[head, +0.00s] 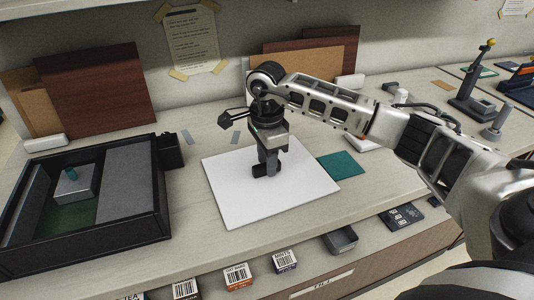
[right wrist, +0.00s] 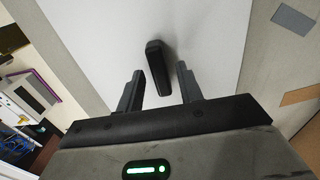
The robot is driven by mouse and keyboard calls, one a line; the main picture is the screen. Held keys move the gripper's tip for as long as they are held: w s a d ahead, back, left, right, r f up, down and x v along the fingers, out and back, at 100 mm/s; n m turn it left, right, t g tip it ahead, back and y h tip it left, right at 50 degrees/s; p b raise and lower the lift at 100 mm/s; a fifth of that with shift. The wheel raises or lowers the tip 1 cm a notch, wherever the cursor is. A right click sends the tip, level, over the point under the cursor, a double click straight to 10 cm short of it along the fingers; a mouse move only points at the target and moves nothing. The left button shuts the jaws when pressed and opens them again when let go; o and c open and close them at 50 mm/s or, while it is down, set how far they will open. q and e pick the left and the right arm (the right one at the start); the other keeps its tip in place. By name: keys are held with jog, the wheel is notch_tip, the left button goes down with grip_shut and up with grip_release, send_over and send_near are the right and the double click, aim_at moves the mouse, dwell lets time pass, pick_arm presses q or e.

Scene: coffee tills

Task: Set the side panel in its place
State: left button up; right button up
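A large white panel (head: 232,190) lies flat on the worktop, with a small dark upright grip (right wrist: 156,62) standing on it. My right gripper (head: 267,168) is over the panel, pointing down at this grip. In the right wrist view my right gripper (right wrist: 162,82) is open, with a finger on each side of the grip and gaps visible; I cannot tell whether the grip is fully between them. A black open-topped case (head: 160,215) stands at the left, with a grey strip inside its right side. My left gripper is out of view.
Inside the case is a grey block (head: 77,184) with a teal knob. A teal square (head: 341,164) lies right of the panel. Brown boards (head: 97,88) lean on the back wall. Small boxes (head: 237,276) and a grey tray (head: 340,240) sit below the front edge.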

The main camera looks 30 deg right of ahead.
jog(key=shift+f, duration=0.15)
jog(key=c, duration=0.4)
grip_shut()
jog(key=shift+p, duration=0.3)
jog(key=shift+r, duration=0.2)
jog(key=shift+r+p, duration=2)
jog(key=shift+r, duration=0.95)
jog(key=shift+r, duration=0.1)
jog(key=shift+r+p, duration=0.95)
jog(key=shift+r, duration=0.4)
